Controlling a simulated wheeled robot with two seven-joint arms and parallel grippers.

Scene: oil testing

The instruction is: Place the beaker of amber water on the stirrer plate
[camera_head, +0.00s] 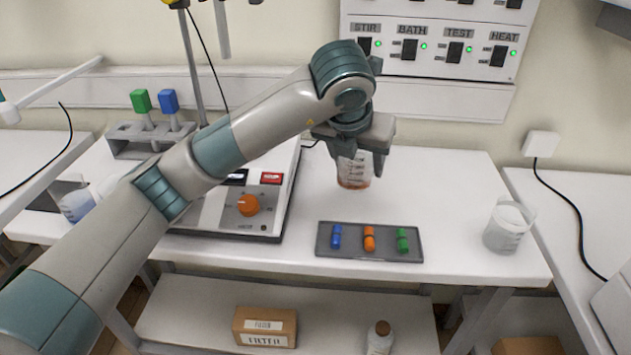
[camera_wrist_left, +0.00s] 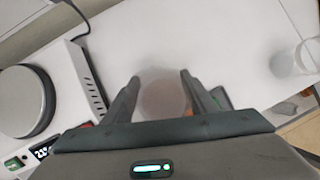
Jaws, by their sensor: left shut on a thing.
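The beaker of amber water (camera_head: 354,170) is clear with dark markings and a little amber liquid at its bottom. My left gripper (camera_head: 352,150) is shut on it from above, near its rim. In the left wrist view the beaker (camera_wrist_left: 161,98) sits between the two fingers of the gripper (camera_wrist_left: 160,92). I cannot tell whether its base touches the table. The stirrer (camera_head: 222,210) stands to the left, with an orange knob and a red switch. Its top is largely hidden by my arm in the head view. The round stirrer plate (camera_wrist_left: 24,100) shows empty in the left wrist view. My right gripper is not in view.
A grey tray (camera_head: 352,254) with blue, orange and green pieces lies at the table's front. Another beaker (camera_head: 507,228) stands at the right. A rack (camera_head: 122,140) with green- and blue-topped items stands behind left. A vertical rod (camera_head: 192,70) rises behind the stirrer.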

